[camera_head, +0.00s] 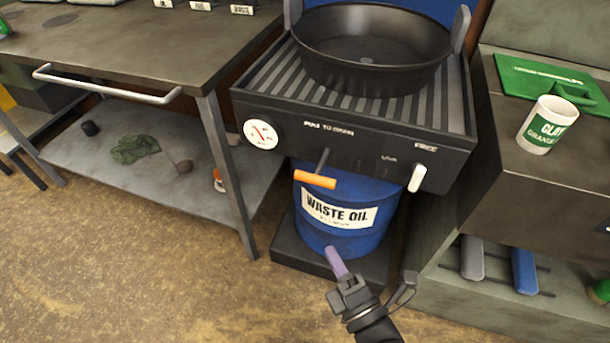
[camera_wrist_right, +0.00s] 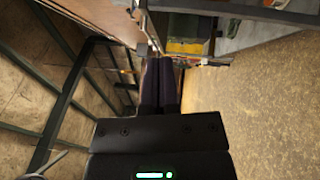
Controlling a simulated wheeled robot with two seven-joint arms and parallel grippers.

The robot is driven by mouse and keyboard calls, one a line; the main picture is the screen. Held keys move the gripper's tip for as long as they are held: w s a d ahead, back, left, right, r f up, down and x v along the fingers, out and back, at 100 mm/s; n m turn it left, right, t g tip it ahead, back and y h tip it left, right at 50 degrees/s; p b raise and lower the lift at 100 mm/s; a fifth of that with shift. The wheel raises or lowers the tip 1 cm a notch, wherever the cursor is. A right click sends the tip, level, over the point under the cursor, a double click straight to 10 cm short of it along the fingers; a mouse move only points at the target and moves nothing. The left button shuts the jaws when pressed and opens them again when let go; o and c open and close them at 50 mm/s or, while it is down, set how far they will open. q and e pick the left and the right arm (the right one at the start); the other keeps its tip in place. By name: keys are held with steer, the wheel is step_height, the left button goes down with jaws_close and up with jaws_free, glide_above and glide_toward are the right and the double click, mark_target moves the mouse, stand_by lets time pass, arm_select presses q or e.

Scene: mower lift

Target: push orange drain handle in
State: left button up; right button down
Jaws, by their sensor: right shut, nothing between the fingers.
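The orange drain handle (camera_head: 315,179) is a short bar on a dark stem that sticks out from the front of the black drain unit (camera_head: 350,140). It sits below the "pull to drain" label, above the blue waste oil drum (camera_head: 350,230). My right gripper (camera_head: 336,262) is in front of the drum, below the handle and apart from it. Its fingers are shut and empty, and they also show closed together in the right wrist view (camera_wrist_right: 162,70). The handle cannot be made out in the wrist view. My left gripper is not in view.
A round gauge (camera_head: 261,134) and a white lever (camera_head: 417,178) flank the handle. A black pan (camera_head: 375,50) sits on the ribbed top. The floor at front left is clear.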

mark_target(325, 181)
steer(key=shift+w+d+b+x, duration=0.2)
steer(key=shift+d+b+x, duration=0.35)
steer(key=shift+x, duration=1.4)
steer(key=shift+w+d+b+x, duration=0.3)
steer(key=shift+b+x, duration=0.45)
steer(key=shift+x, duration=1.15)
steer(key=shift+w+d+b+x, duration=0.15)
steer(key=shift+d+b+x, duration=0.4)
steer(key=shift+x, duration=1.4)
steer(key=w+b, duration=0.1)
steer(key=w, duration=0.1)
steer(key=w+d+b, duration=0.1)
steer(key=w, duration=0.1)
steer(key=shift+w+d, duration=0.15)
steer(key=shift+w, duration=0.1)
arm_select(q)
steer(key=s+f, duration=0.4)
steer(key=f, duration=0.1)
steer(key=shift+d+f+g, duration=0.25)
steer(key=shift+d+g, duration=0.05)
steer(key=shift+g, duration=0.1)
arm_select(e)
steer(key=shift+w+d+r, duration=0.15)
steer(key=shift+w+r, duration=0.1)
steer(key=shift+r, duration=0.05)
